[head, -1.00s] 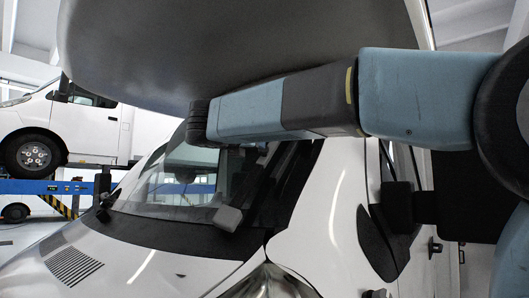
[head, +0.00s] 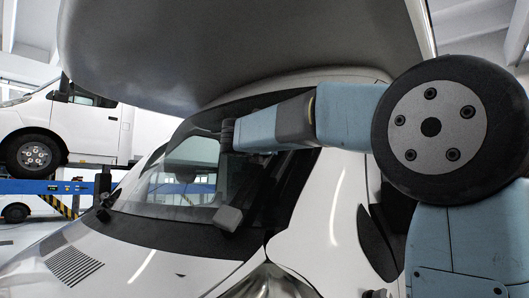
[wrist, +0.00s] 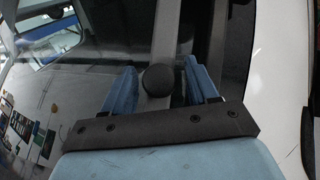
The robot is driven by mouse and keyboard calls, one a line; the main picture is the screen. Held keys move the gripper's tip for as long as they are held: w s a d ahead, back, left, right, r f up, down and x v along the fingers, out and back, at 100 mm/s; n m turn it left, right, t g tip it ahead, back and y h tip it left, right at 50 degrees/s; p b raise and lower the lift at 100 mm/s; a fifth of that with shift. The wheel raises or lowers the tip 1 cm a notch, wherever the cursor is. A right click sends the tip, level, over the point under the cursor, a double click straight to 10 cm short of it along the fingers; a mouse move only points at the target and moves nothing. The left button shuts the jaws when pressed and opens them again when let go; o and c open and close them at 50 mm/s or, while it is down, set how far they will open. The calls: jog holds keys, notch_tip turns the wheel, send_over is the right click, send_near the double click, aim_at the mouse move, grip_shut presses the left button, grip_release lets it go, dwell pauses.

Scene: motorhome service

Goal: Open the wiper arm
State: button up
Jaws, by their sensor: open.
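The wiper arm (wrist: 166,42) is a grey bar running up the wrist view over the dark windscreen, with a round black knob (wrist: 158,79) on or in front of it. My gripper (wrist: 160,70) is open, with one blue finger on each side of the bar and knob. I cannot tell whether either finger touches them. In the head view, a grey block (head: 228,218) sits low on the windscreen (head: 175,195), apparently the wiper arm's lower end. The upper bar there is mostly hidden by dark parts and my arm. The fingers do not show clearly in the head view.
The white motorhome's bonnet (head: 120,250) and pillar fill the lower middle. A large grey overhang (head: 240,50) is close above my arm. A black mirror (head: 103,183) sticks out at the left. A white van (head: 75,125) on a blue lift (head: 40,187) stands farther back.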

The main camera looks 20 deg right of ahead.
grip_shut()
dwell(0.6)
